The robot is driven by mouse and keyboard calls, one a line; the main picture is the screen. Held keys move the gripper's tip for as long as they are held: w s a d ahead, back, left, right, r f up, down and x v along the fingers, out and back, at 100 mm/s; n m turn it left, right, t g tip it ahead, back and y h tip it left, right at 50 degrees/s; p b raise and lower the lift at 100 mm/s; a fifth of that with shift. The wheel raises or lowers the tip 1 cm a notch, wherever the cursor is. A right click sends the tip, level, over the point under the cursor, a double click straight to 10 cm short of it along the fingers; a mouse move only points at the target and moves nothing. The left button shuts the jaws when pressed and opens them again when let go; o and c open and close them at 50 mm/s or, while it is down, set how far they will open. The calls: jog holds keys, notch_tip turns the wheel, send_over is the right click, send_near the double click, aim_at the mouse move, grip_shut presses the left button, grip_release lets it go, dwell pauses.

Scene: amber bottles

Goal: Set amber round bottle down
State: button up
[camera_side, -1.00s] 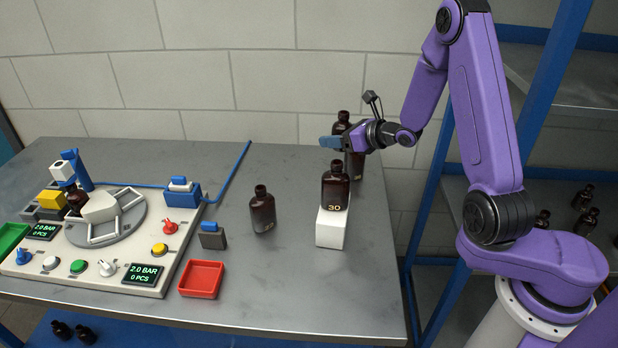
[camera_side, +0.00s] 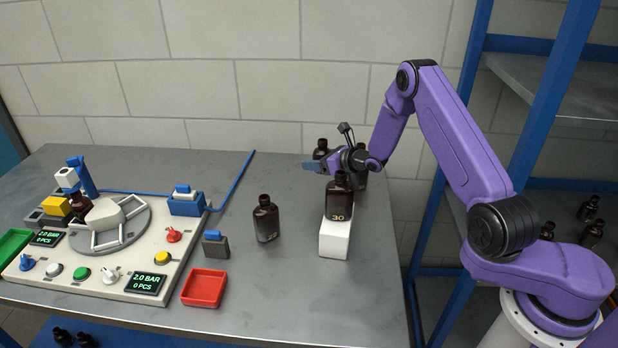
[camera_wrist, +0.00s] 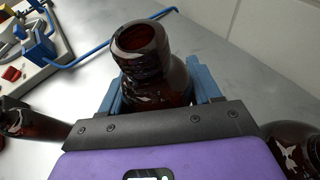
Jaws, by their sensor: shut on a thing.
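The amber round bottle (camera_wrist: 155,75) is upright between the blue fingers of my gripper (camera_side: 314,166) in the wrist view, its open neck facing the camera. My gripper is shut on its body. In the side view only the neck and shoulder of this bottle (camera_side: 321,148) show above the fingers.
A brown bottle marked 30 (camera_side: 339,199) stands on a white block (camera_side: 335,240) in front of my gripper. Another bottle (camera_side: 266,220) stands to the left, and one (camera_side: 361,178) behind to the right. A red tray (camera_side: 204,288) and a control station (camera_side: 110,275) are left.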

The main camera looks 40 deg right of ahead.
send_over(309, 184)
notch_tip(309, 184, down, 6)
jog(key=shift+r, duration=0.15)
jog(key=shift+f, duration=1.45)
jog(key=shift+f, duration=0.15)
jog(key=o, duration=1.1)
jog(key=shift+r, duration=0.2)
jog(key=v, duration=1.2)
jog(key=shift+a+r, duration=0.1)
